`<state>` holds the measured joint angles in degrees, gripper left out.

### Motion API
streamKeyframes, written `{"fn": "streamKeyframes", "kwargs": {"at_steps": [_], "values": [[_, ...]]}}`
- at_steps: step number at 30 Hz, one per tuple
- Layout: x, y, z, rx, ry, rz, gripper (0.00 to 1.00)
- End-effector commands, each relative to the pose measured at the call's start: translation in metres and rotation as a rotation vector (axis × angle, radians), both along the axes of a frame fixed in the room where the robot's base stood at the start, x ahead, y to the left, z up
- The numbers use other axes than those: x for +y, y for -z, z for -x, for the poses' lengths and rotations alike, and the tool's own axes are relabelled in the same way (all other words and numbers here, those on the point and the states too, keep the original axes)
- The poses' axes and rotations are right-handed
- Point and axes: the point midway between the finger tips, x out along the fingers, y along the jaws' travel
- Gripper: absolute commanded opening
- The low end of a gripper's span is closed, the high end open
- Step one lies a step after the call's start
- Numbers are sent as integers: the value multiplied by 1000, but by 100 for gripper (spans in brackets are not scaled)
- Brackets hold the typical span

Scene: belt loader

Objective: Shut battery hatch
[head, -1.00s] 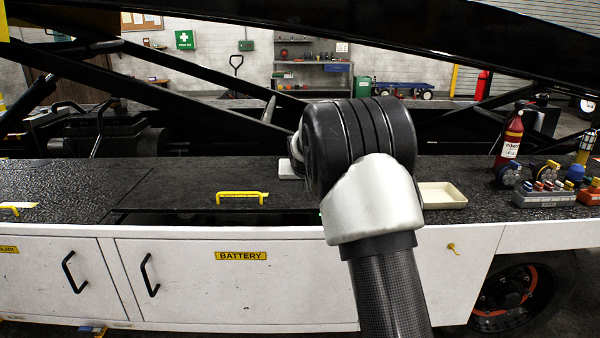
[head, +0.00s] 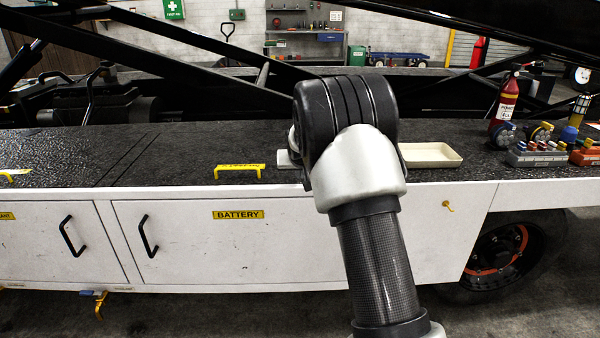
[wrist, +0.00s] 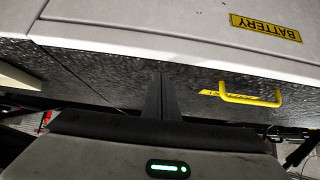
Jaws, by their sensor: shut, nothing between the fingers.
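The battery hatch is a black textured lid (head: 200,174) in the deck top, with a yellow handle (head: 240,172) near its front edge. It lies flat, level with the deck around it, and no dark gap shows along its front. In the wrist view the yellow handle (wrist: 250,98) stands right of my gripper (wrist: 162,80). The fingers are shut together with nothing between them, over the black deck surface and apart from the handle. A yellow BATTERY label (head: 238,215) marks the white side panel below.
A cream tray (head: 430,155) lies right of my arm. A fire extinguisher (head: 505,105) and a grey block with coloured caps (head: 538,154) stand farther right. Black diagonal beams cross behind the deck.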

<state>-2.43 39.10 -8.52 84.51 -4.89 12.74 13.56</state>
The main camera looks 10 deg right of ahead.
Motion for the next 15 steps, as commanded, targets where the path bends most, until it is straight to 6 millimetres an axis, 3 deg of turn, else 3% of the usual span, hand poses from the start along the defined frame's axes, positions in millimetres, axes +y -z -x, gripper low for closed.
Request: {"fn": "streamKeyframes", "kwargs": {"at_steps": [5, 11, 12, 15], "values": [[0, -11, 0, -1, 1, 0, 0], [-2, -52, 2, -3, 1, 0, 0], [2, -37, 14, 4, -1, -1, 0], [7, -29, 37, 4, -3, 1, 0]]}}
